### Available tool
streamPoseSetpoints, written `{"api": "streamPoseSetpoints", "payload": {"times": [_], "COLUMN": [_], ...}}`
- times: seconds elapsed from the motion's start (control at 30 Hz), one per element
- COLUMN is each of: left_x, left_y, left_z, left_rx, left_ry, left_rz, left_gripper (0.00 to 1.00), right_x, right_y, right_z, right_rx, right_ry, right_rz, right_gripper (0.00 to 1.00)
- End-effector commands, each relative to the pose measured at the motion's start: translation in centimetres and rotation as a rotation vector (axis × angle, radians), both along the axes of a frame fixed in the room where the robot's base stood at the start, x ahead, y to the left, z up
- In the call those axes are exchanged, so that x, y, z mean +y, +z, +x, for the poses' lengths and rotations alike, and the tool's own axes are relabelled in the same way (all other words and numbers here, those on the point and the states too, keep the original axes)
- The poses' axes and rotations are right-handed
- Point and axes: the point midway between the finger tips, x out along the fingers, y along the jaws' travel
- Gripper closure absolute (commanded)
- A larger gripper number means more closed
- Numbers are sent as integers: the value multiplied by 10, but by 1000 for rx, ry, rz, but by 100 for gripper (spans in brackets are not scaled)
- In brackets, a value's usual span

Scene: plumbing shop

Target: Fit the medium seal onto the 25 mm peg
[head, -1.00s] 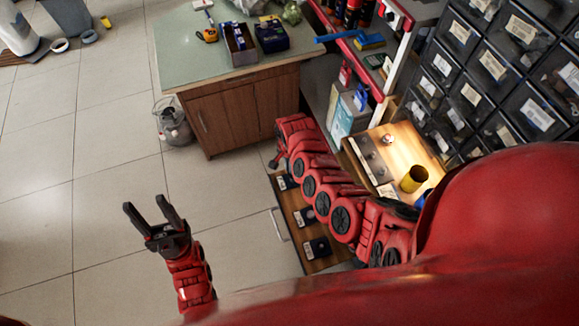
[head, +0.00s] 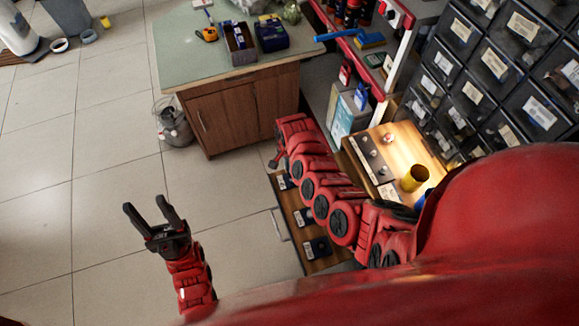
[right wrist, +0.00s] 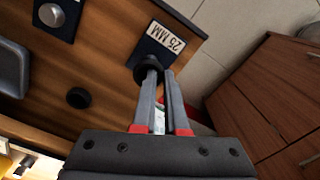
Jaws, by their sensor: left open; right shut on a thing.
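In the right wrist view, my right gripper (right wrist: 160,78) is shut on a black ring-shaped seal (right wrist: 146,65). Another black ring (right wrist: 78,97) lies on the wooden board (right wrist: 115,55). In the head view, my left gripper (head: 152,210) is open and empty over the floor, far from the board.
Another dark plate with a silver-topped peg (right wrist: 51,14) is on the board. A wooden cabinet (right wrist: 265,105) stands to the right in the wrist view. In the head view, a yellow cylinder (head: 414,178) stands on the lit bench. The floor around my left gripper is clear.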

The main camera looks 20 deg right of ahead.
Motion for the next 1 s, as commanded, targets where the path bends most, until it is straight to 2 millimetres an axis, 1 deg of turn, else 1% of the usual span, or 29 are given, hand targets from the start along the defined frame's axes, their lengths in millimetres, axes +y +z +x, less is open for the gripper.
{"api": "streamPoseSetpoints", "payload": {"times": [1.0], "left_x": [0], "left_y": [-19], "left_z": [0], "left_rx": [0], "left_ry": [0], "left_rz": [0], "left_gripper": [47], "right_x": [0], "right_y": [-20], "right_z": [0], "right_rx": [0], "right_ry": [0], "right_rz": [0], "right_gripper": [100]}}
